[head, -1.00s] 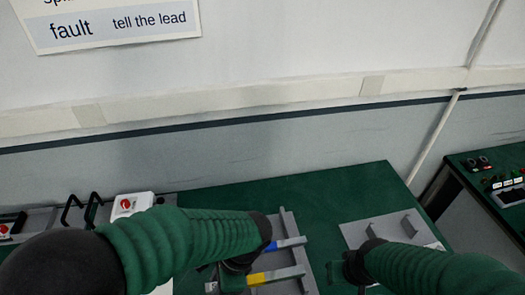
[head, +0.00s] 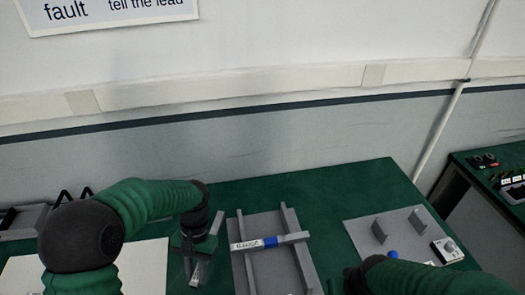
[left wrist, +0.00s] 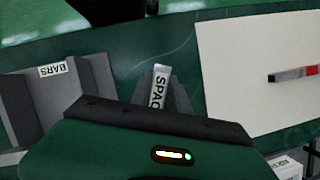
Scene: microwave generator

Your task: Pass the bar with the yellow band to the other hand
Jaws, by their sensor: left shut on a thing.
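My left gripper (head: 195,248) is shut and points down, left of the grey rack (head: 300,264). A bar with a blue band (head: 289,239) lies across the rack.
A white mat (head: 138,265) lies at the left; in the left wrist view a bar with a red band (left wrist: 292,74) lies on it. A grey plate with two uprights (head: 380,232) and a small white box (head: 448,250) stand at the right. Green tabletop is clear behind.

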